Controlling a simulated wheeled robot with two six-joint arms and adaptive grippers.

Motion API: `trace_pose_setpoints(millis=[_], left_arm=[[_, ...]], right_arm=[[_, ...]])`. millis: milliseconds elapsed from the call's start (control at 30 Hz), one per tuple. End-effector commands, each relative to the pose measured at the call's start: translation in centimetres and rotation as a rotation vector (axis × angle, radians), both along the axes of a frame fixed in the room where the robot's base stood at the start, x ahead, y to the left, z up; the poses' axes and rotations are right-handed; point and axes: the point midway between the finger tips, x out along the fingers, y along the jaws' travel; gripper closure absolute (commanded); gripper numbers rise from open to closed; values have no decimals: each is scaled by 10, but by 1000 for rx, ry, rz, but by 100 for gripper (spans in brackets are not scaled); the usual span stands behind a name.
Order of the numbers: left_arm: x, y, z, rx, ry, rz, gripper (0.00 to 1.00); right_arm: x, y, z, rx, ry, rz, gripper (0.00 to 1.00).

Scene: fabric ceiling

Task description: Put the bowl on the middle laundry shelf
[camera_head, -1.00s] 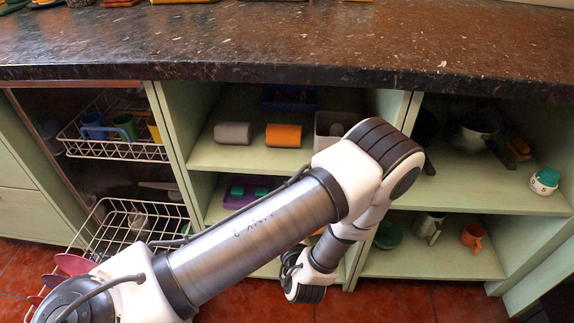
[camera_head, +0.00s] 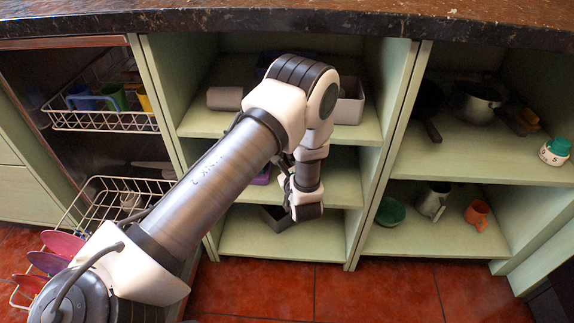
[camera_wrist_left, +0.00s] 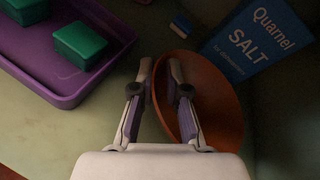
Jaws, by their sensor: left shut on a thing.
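The orange-brown bowl (camera_wrist_left: 222,100) shows in the left wrist view, right of centre. My left gripper (camera_wrist_left: 160,68) is shut on its near-left rim, with one finger inside the bowl and one outside. In the head view the bowl is hidden behind my arm. My left wrist there is in front of the middle column of green shelves, at its middle shelf (camera_head: 342,190). The wrist view shows a pale shelf surface below the gripper; I cannot tell whether the bowl touches it. My right gripper is not in view.
A purple tray (camera_wrist_left: 68,92) with teal blocks (camera_wrist_left: 80,45) lies left of the gripper. A blue salt box (camera_wrist_left: 258,38) stands close behind the bowl. A grey container (camera_head: 349,103) sits on the shelf above; a dark box (camera_head: 273,217) is on the shelf below.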

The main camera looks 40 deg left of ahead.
Motion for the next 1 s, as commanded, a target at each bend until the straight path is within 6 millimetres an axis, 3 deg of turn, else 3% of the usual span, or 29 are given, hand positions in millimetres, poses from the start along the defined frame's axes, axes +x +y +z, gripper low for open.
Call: trace_pose_setpoints(millis=[100, 133, 200, 533, 633, 1000], left_arm=[[0, 0, 0, 1, -1, 0, 100], [0, 0, -1, 0, 0, 0, 83], [0, 0, -1, 0, 0, 0, 60], [0, 0, 2, 0, -1, 1, 60], [-6, -8, 6, 1, 2, -1, 60], [-63, -72, 30, 3, 2, -6, 60]], right_arm=[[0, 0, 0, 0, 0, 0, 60], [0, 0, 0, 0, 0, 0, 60], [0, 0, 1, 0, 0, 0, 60], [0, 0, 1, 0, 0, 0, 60], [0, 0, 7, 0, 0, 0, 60], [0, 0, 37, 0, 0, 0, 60]])
